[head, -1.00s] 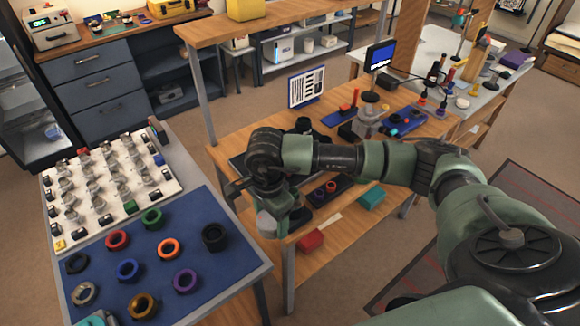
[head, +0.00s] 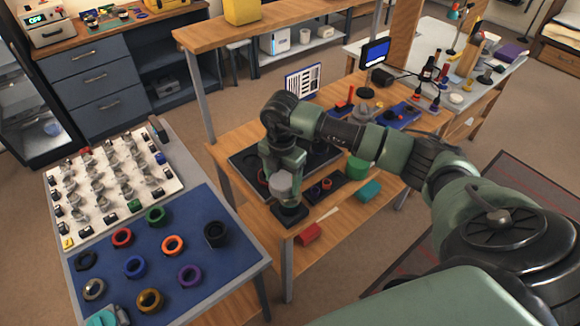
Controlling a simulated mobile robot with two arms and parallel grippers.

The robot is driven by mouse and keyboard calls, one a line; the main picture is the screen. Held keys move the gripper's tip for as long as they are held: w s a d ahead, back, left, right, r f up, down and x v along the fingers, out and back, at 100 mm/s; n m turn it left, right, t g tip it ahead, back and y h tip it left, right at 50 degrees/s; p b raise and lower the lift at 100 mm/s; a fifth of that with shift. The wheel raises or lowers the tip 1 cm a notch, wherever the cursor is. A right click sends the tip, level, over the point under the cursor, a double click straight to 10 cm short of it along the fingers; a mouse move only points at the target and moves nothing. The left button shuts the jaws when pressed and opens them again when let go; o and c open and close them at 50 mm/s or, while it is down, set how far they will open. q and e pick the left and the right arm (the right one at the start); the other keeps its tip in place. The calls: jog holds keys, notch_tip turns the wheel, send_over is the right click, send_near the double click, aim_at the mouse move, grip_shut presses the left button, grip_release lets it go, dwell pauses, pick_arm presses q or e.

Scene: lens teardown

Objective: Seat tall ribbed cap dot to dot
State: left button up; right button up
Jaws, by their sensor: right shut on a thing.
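My right arm reaches in from the right over the middle bench. Its gripper (head: 289,207) points down at the bench's front left corner, at a dark square base (head: 292,219). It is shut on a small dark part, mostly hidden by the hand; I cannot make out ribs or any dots. A tall black ring-shaped part (head: 216,234) stands on the blue mat (head: 215,270), apart from the gripper. I cannot tell whether it is ribbed. My left gripper is not in view.
Several coloured rings, including a red ring (head: 122,237) and an orange ring (head: 173,245), lie on the mat. A white board (head: 125,222) holds several small parts behind them. A dark tray (head: 240,160), green round part (head: 357,168) and teal box (head: 368,191) sit on the bench.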

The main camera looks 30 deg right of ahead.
aim_at(290, 185)
jog(key=m, duration=0.1)
jog(key=d+m, duration=0.1)
jog(key=m, duration=0.3)
jog(key=shift+w+d+r+p, duration=0.2)
jog(key=shift+d+r+p, duration=0.05)
jog(key=shift+r+p, duration=0.1)
jog(key=m, duration=0.3)
jog(key=d+m, duration=0.1)
jog(key=m, duration=0.1)
jog(key=shift+w+d+r+m+p, duration=0.1)
jog(key=shift+w+d+m+p, duration=0.1)
jog(key=shift+m+p, duration=0.15)
jog(key=shift+f+b, duration=1.95)
jog(key=shift+f, duration=0.45)
jog(key=shift+f+b, duration=0.35)
jog(key=shift+f, duration=0.25)
jog(key=shift+f, duration=0.8)
jog(key=shift+m, duration=0.25)
